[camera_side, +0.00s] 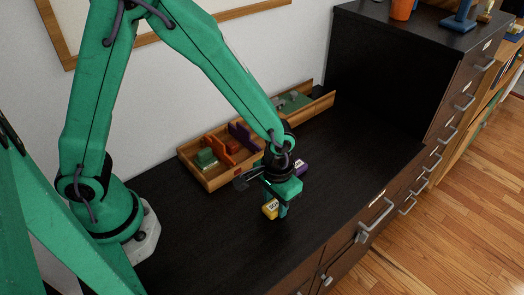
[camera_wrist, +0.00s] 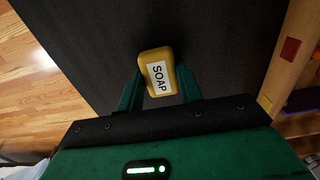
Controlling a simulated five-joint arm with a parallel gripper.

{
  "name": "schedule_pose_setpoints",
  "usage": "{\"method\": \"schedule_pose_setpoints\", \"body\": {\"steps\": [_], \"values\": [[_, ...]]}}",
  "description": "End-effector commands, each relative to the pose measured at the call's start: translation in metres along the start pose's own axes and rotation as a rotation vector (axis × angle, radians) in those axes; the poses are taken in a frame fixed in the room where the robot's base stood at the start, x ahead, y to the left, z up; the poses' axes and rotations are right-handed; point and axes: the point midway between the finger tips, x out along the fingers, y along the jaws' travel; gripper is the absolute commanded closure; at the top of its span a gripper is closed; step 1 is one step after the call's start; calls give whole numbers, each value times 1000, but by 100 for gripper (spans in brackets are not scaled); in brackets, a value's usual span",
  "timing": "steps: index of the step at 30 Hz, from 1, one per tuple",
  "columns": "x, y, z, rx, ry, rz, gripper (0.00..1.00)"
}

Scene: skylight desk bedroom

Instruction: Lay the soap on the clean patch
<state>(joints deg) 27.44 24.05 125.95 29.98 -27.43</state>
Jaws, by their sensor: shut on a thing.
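The soap is a yellow block with a white label reading SOAP; it shows in the side view (camera_side: 270,209) and in the wrist view (camera_wrist: 156,74). My gripper (camera_side: 279,208) points down over the black desk top, and in the wrist view its green fingers (camera_wrist: 158,88) are shut on the soap, one on each side. The soap is low, near the desk; I cannot tell whether it touches. I cannot make out which surface is the clean patch.
A long wooden tray (camera_side: 212,184) lies along the wall, holding green (camera_side: 206,157), orange (camera_side: 219,143) and purple (camera_side: 240,134) things. A labelled purple thing (camera_side: 300,167) is just behind my gripper. A dark drawer cabinet (camera_side: 450,75) stands right. The desk front (camera_side: 330,215) is clear.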

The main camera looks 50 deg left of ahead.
Motion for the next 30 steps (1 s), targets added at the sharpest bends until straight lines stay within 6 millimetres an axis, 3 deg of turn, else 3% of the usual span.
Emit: {"method": "schedule_pose_setpoints", "body": {"steps": [8, 9, 12, 23, 30], "values": [[3, 0, 0, 0, -1, -1, 87], [3, 0, 0, 0, -1, -1, 60], [3, 0, 0, 0, -1, 0, 43], [2, 0, 0, 0, 0, 0, 43], [-10, 0, 0, 0, 1, 1, 43]]}}
